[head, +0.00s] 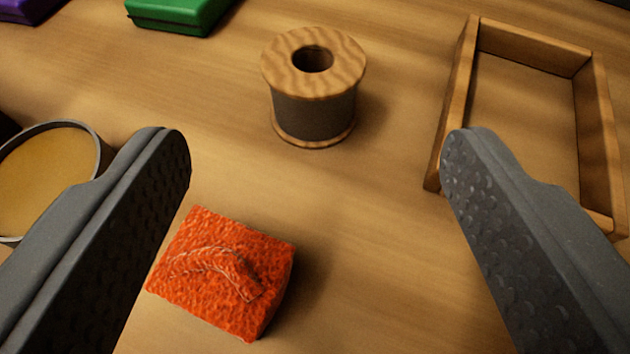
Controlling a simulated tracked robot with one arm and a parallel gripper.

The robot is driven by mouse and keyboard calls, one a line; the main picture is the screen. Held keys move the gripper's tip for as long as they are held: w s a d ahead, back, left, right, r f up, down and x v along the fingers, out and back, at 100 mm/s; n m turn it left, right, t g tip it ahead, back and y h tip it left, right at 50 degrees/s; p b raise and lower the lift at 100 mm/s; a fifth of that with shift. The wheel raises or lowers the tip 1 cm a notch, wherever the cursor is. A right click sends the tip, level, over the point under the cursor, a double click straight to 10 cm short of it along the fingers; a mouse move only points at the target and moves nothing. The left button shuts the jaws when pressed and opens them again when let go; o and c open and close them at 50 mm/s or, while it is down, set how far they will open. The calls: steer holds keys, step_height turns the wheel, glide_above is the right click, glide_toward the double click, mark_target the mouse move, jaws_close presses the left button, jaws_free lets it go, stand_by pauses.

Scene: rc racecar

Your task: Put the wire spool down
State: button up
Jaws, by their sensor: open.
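The wire spool (314,112) stands upright on the wooden table at the top middle of the head view. It has wooden end discs, a dark wound middle and a hole in its top. My gripper (316,150) is open, with one grey finger on each side of the picture. The spool appears beyond the fingertips, in line with the gap between them, and neither finger touches it. Nothing is held between the fingers.
A red textured block (222,272) lies between the fingers at lower middle. A wooden open frame or tray (463,95) is at right, partly behind the right finger. A round container (102,150) is at left. Green (178,14) and purple (28,8) boxes are at top left.

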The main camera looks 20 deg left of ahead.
steer(key=shift+v, duration=1.7)
steer(key=d+r+m+t+h, duration=0.1)
steer(key=d+r+m+h, duration=0.2)
steer(key=r, duration=0.9)
steer(key=d+r+h, duration=0.4)
steer(key=r, duration=0.7)
steer(key=s+a+r, duration=0.4)
steer(key=r, duration=0.3)
steer(key=s+a+r+m+t+y, duration=0.1)
steer(key=s+a+r, duration=0.2)
steer(key=r, duration=0.4)
steer(key=s+a+r, duration=0.4)
steer(key=r, duration=0.3)
steer(key=shift+s+a+r+t+y, duration=0.3)
steer(key=shift+s+a+r+t, duration=0.05)
steer(key=shift+a+t, duration=0.05)
